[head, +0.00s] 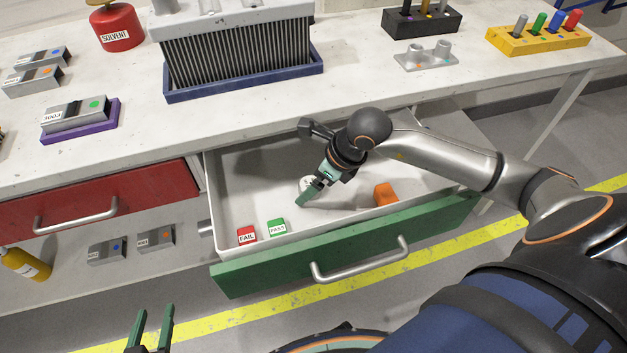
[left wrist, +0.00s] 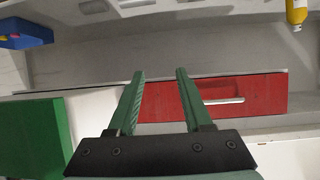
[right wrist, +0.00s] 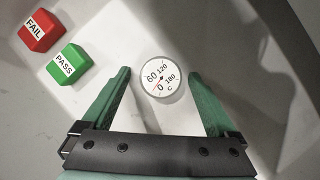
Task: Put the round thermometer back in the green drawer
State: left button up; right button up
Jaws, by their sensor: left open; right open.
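My right gripper points down into the drawer, open, with no finger visibly touching the dial. My left gripper (head: 154,312) is open and empty, low at the left in the head view, away from the drawer; its fingers also show in the left wrist view (left wrist: 160,75).
Inside the drawer are a red FAIL block (head: 247,235), a green PASS block (head: 277,228) and an orange object (head: 386,194). A shut red drawer (head: 110,200) is to the left. The workbench (head: 240,122) overhangs the drawer's back.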

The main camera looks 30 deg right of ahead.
aim_at(323, 195)
pick_arm(q)
jog(key=shift+f, duration=0.1)
pick_arm(e)
jog(key=shift+r, duration=0.15)
jog(key=p+v, duration=0.1)
jog(key=v, duration=0.4)
jog(key=shift+p+v, duration=0.3)
jog(key=shift+v, duration=0.6)
pick_arm(q)
jog(key=s+f+g, duration=0.3)
jog(key=s+f, duration=0.1)
jog(key=f, duration=0.1)
jog(key=shift+s+d, duration=0.2)
pick_arm(e)
jog(key=shift+v, duration=2.6)
pick_arm(q)
jog(key=shift+r+p, duration=0.1)
jog(key=shift+p, duration=0.2)
